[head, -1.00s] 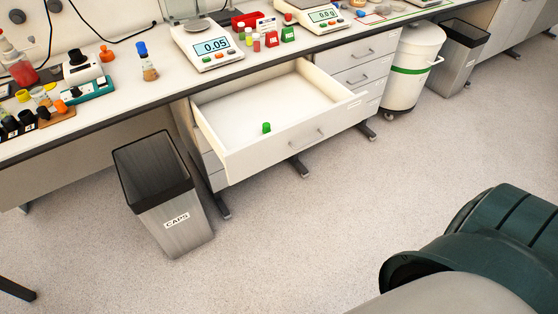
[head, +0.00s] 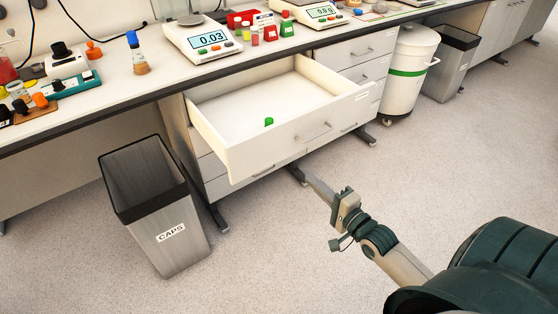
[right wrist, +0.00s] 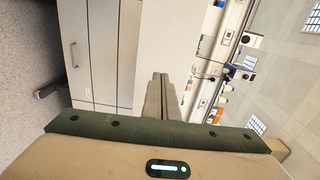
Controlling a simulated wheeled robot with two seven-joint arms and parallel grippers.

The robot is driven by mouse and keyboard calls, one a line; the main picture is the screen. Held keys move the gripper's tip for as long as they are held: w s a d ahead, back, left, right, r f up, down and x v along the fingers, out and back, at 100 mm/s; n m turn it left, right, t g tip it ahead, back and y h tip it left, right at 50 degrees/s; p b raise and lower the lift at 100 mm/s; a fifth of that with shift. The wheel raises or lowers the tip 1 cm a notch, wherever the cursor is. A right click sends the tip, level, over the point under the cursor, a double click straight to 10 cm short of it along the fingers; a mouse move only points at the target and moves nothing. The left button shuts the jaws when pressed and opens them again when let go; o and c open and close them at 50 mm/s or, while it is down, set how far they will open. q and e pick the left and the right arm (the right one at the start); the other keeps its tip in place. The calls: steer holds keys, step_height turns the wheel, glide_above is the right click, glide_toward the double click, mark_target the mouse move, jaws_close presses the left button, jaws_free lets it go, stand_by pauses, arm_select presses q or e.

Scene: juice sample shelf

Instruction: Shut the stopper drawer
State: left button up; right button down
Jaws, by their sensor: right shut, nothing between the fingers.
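The stopper drawer (head: 240,162) is pulled out from the bench front in the head view. A small green stopper (head: 268,121) lies inside it. The drawer's bar handle (head: 314,133) is on its front panel. My right gripper (head: 312,180) is shut and empty, in front of and below the drawer front in the picture. A gap to the panel cannot be judged surely. In the right wrist view the shut fingers (right wrist: 160,78) point at a pale panel. My left gripper is not in view.
A bin labelled CAPS (head: 156,207) stands left of the drawer. Balances (head: 201,38), bottles and racks stand on the bench top (head: 110,100). A white bin with a green band (head: 408,72) stands to the right. The floor in front is clear.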

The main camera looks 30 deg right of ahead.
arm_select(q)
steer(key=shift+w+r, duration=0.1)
arm_select(e)
steer(key=shift+r, duration=0.55)
steer(key=shift+w, duration=0.1)
steer(key=p, duration=0.1)
glide_toward(277, 146)
steer(key=w, duration=0.5)
steer(key=shift+a, duration=0.1)
steer(key=shift+w, duration=0.75)
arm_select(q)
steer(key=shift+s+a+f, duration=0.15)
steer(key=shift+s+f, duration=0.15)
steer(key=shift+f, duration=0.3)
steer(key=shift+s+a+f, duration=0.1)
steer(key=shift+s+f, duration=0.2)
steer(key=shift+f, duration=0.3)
arm_select(e)
steer(key=shift+f, duration=0.1)
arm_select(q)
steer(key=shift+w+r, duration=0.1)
arm_select(e)
steer(key=shift+w, duration=0.15)
